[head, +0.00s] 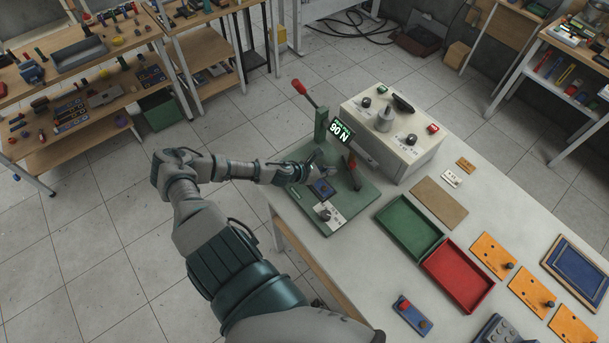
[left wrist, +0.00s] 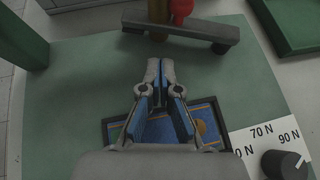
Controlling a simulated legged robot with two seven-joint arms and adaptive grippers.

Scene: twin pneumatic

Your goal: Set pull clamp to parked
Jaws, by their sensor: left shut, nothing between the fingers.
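A green fixture plate (head: 352,207) lies on the table and carries a green post (head: 321,124). A lever with a red grip (head: 299,87) slants up and left from the post. A dark clamp bar with a red tip (head: 352,163) stands on the plate; in the left wrist view its dark bar (left wrist: 195,32) lies just beyond my fingertips. I cannot tell which of these is the pull clamp. My left gripper (head: 312,164) is shut and empty above the plate, its fingertips (left wrist: 160,64) apart from the bar. My right gripper is out of view.
A display (head: 341,132) reads 90 N. A beige control box (head: 393,136) stands behind. Green (head: 409,226) and red (head: 458,274) trays lie to the right.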

